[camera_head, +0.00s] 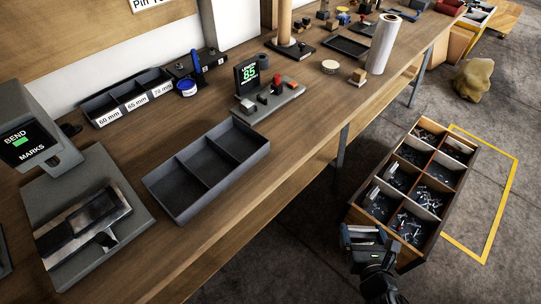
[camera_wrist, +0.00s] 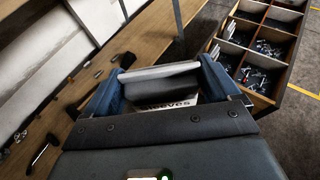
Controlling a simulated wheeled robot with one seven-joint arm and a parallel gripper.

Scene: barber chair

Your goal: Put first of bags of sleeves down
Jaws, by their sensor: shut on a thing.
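My gripper (camera_head: 363,236) is shut on a bag of sleeves, a flat white and dark packet that shows between the fingers in the wrist view (camera_wrist: 163,76). Part of a label reading "sleeves" is visible on it. The gripper is off the bench's front edge, by the near end of the divided wooden crate (camera_head: 357,216). I cannot tell its exact height or whether the bag touches the crate. A dark grey tray (camera_head: 207,193) with three empty compartments lies on the workbench (camera_head: 255,215).
The crate holds many small metal parts and some pale upright pieces. A bend-marks device (camera_head: 40,140) stands at the left. A labelled bin row (camera_head: 128,97) and an "85" display (camera_head: 247,74) are behind the tray. A sack (camera_head: 474,79) lies on the floor.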

